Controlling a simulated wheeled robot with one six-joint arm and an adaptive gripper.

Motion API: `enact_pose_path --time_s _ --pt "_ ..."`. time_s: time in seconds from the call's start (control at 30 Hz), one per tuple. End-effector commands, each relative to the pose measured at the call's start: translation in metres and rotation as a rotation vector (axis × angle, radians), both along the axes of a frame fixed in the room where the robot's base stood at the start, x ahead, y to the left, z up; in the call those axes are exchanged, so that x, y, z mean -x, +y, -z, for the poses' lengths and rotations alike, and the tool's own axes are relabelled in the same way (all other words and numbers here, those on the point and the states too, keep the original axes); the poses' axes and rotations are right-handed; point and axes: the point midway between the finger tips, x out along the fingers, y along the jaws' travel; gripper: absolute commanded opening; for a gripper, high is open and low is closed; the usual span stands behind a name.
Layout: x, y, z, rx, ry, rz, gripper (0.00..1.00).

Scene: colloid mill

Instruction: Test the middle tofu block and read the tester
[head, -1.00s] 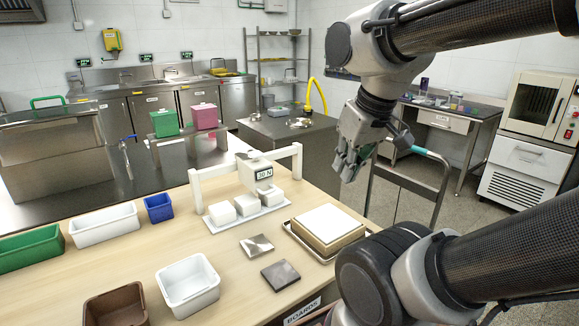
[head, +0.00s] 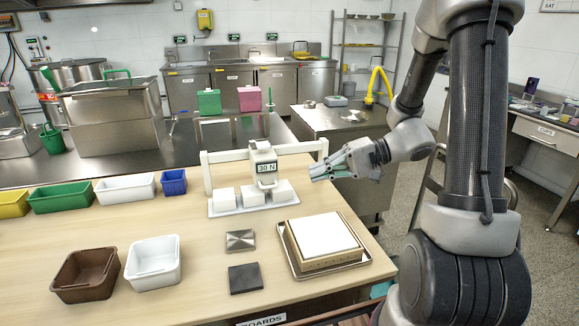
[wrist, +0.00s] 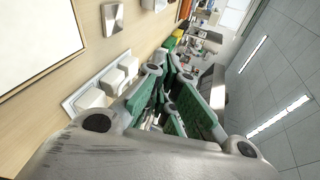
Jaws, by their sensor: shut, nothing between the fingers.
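Three white tofu blocks stand in a row on a white tray (head: 240,212): left (head: 224,199), middle (head: 252,195) and right (head: 282,191). A white gantry (head: 226,156) spans behind and above them. The tester (head: 261,154) hangs from its beam, and its display (head: 266,169) appears to read 30 N. Its lower end overlaps the middle and right blocks in view; contact cannot be told. My gripper (head: 318,173) is shut and empty, pointing left beside the gantry's right post. In the wrist view, its green-padded fingers (wrist: 170,95) show beside the blocks (wrist: 112,82).
A tray holding a white-topped board (head: 322,236) lies at front right. A steel bench with a yellow hose (head: 377,82) stands behind my gripper.

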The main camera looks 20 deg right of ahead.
Motion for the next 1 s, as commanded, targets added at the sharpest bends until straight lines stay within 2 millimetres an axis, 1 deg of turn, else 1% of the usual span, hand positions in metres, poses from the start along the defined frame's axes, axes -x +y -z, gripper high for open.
enact_pose_path --time_s 0.03,0.1,0.2,0.33,0.4,0.47,0.57,0.67,1.0 --pt "-0.023 -0.01 0.014 -0.073 -0.016 0.078 0.0" --pt "-0.053 -0.024 0.028 -0.15 -0.066 0.185 0.0" --pt "-0.086 -0.048 0.049 -0.219 -0.129 0.329 0.0" --pt "-0.112 -0.074 0.071 -0.256 -0.188 0.461 0.0" --pt "-0.119 -0.082 0.078 -0.263 -0.207 0.502 0.0" --pt "-0.123 -0.085 0.081 -0.265 -0.216 0.522 0.0" --pt "-0.13 -0.081 0.083 -0.266 -0.221 0.531 0.0" --pt "-0.14 -0.07 0.082 -0.266 -0.222 0.527 0.0" --pt "-0.19 -0.018 0.082 -0.265 -0.221 0.524 0.0"
